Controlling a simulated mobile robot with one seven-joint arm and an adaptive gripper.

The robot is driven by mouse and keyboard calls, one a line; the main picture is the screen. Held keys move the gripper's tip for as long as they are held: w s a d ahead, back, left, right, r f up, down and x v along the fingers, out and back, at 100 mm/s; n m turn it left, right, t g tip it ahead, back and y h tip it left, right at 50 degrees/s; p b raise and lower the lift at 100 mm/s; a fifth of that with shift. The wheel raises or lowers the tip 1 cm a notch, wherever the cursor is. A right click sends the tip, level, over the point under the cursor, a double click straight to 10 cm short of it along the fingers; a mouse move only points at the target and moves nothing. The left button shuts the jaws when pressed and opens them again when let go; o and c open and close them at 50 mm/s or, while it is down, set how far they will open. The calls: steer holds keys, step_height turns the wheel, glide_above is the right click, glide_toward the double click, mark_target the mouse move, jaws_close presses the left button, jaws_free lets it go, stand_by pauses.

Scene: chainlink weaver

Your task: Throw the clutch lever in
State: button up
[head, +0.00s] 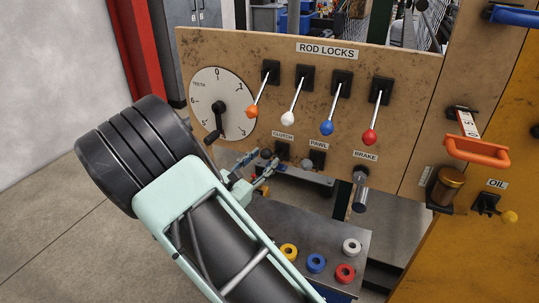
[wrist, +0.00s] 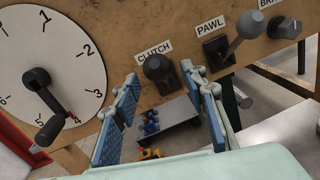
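The clutch lever (wrist: 157,68) shows in the wrist view as a dark round knob on a black mount, just below the CLUTCH label (wrist: 153,49). In the head view the same label (head: 283,135) sits low on the wooden panel, and my gripper partly covers the lever area. My gripper (wrist: 161,80) is open, with one blue-padded finger left of the knob and one right of it. The knob appears between the fingertips; I cannot tell whether either touches it. In the head view my gripper (head: 258,170) is in front of the panel's lower edge.
The pawl lever (wrist: 243,36) stands close to the right of my right finger. The brake handle (head: 360,190) hangs further right. A teeth dial (head: 235,90) with a crank is at left. Rod lock levers are above. A metal table (head: 290,225) with coloured rings is below.

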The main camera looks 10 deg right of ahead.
mark_target(273, 154)
steer(key=shift+x, duration=2)
jaws_close()
